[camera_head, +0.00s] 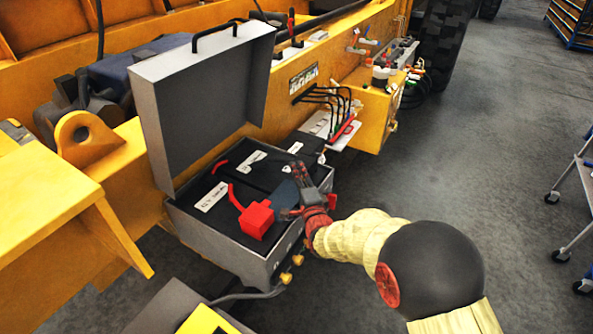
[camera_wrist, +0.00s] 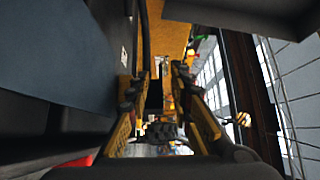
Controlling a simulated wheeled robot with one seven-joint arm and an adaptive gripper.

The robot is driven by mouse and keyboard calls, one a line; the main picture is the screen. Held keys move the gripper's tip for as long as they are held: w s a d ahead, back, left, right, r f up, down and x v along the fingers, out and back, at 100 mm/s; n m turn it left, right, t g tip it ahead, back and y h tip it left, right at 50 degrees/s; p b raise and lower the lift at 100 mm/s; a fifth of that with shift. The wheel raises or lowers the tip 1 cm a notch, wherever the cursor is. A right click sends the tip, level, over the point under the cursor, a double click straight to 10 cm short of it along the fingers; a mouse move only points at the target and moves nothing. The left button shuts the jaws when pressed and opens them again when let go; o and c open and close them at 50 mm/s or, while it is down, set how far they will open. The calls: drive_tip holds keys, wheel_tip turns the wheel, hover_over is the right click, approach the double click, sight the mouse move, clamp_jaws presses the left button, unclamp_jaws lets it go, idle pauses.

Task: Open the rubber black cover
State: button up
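A grey case (camera_head: 278,262) stands with its large lid (camera_head: 207,105) raised. Inside it are flat black panels (camera_head: 243,176) with white labels; I cannot tell for sure which part is the rubber black cover. A red block (camera_head: 256,219) with a curved red strip lies on the black surface. My gripper (camera_head: 298,172) is over the right side of the case, beside the red block. In the wrist view my gripper's fingers (camera_wrist: 161,75) stand apart, with no held object visible between them. Contact with the panels cannot be made out.
A yellow machine frame (camera_head: 130,190) runs behind the case. Black cables (camera_head: 325,97) and a yellow box (camera_head: 372,115) are to the right of it. A wheeled cart (camera_head: 575,205) stands at the far right. The grey floor between is clear.

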drive_tip(key=shift+x, duration=0.8)
drive_tip(key=shift+c, duration=1.4)
clamp_jaws()
